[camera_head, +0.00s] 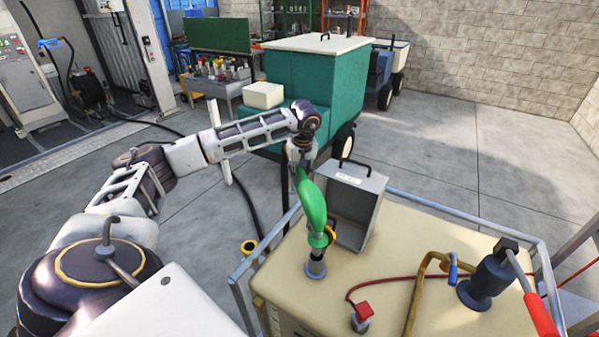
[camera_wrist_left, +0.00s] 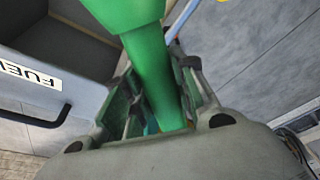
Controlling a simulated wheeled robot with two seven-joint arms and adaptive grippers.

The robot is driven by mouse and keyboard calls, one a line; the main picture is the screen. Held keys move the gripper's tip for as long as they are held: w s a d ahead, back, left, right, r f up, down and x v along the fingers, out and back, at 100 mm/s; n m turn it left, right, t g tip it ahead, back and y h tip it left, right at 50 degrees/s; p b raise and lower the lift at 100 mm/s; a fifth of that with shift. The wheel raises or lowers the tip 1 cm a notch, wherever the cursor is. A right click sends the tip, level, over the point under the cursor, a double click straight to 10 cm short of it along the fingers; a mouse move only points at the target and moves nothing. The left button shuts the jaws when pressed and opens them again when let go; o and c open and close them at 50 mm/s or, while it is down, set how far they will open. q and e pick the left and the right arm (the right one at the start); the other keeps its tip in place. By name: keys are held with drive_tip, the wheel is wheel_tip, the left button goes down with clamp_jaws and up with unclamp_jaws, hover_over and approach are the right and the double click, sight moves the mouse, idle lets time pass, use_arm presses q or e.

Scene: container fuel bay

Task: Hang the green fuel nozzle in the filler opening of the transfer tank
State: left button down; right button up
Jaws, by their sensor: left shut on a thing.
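The green fuel nozzle (camera_head: 312,203) hangs from my left gripper (camera_head: 301,160) over the left part of the transfer tank (camera_head: 420,265). My left gripper is shut on the nozzle, and the green grip also shows between the fingers in the left wrist view (camera_wrist_left: 152,70). The nozzle's lower end is at the grey filler neck (camera_head: 316,268) on the tank top. Whether the spout is inside the opening or just above it cannot be told for sure. A black hose runs down behind the gripper. My right gripper is not in view.
A grey open box (camera_head: 357,205) with a handle stands just right of the nozzle. A red-capped fitting (camera_head: 362,316), a hand pump (camera_head: 488,280) and a brass-coloured pipe stand on the tank. A railing (camera_head: 450,211) surrounds it. A teal cart (camera_head: 310,85) is behind.

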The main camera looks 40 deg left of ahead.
use_arm(q)
drive_tip(key=shift+f, duration=0.1)
idle(0.3)
drive_tip(key=shift+f+b, duration=0.3)
drive_tip(key=shift+f, duration=0.1)
drive_tip(key=shift+f+b, duration=0.45)
drive_tip(key=shift+f, duration=0.6)
drive_tip(key=shift+s+d+b+x, duration=0.1)
drive_tip(key=shift+d+b+x, duration=0.1)
drive_tip(key=shift+b+x, duration=0.7)
drive_tip(key=shift+s+d+b+x, duration=0.15)
drive_tip(key=shift+b+x, duration=0.4)
drive_tip(key=shift+x, duration=0.6)
drive_tip(key=shift+f, duration=0.2)
drive_tip(key=c, duration=1.1)
unclamp_jaws()
